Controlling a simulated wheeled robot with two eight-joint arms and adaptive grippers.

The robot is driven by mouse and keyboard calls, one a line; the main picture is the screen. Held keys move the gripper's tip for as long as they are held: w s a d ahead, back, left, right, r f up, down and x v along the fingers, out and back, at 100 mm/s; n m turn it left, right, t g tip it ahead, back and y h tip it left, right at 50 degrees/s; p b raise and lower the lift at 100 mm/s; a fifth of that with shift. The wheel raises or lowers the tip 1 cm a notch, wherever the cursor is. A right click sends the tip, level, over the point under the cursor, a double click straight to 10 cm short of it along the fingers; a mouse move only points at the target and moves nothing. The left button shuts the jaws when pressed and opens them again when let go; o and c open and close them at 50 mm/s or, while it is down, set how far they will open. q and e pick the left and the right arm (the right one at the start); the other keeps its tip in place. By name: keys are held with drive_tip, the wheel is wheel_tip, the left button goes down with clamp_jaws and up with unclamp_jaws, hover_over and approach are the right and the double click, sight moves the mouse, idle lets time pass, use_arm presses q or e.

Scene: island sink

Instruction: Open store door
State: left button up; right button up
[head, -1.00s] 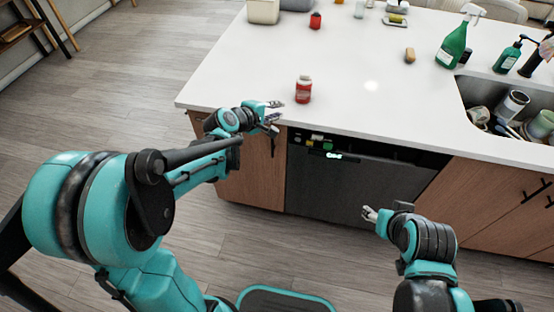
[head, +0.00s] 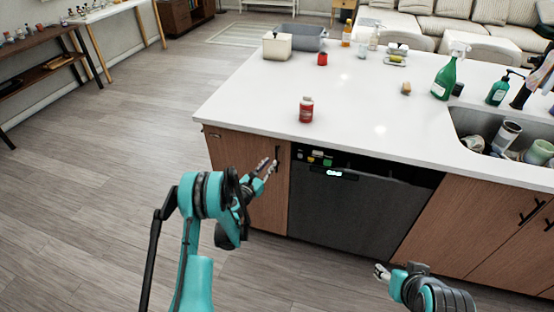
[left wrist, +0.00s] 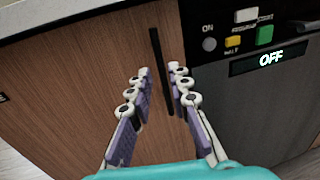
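The wooden store door (head: 240,168) is shut, under the left end of the counter. Its black vertical handle (head: 276,156) is near the door's right edge; it also shows in the left wrist view (left wrist: 160,72). My left gripper (head: 268,169) is in front of the door at the handle. In the left wrist view its two fingers (left wrist: 160,84) are apart, with the dark handle bar seen between them. I cannot tell whether they touch it. My right gripper (head: 381,273) is low in front of the dishwasher, away from the door; its opening is too small to judge.
A dark dishwasher (head: 345,208) with a lit display stands just right of the door. The white countertop (head: 250,98) overhangs above, with a red-labelled bottle (head: 306,110) near its front edge. Wooden floor (head: 120,190) to the left is clear.

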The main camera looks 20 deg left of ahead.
sight(276, 156)
use_arm(q)
drive_tip(key=b+x, duration=0.1)
drive_tip(key=x, duration=0.6)
drive_tip(key=shift+b, duration=0.35)
clamp_jaws()
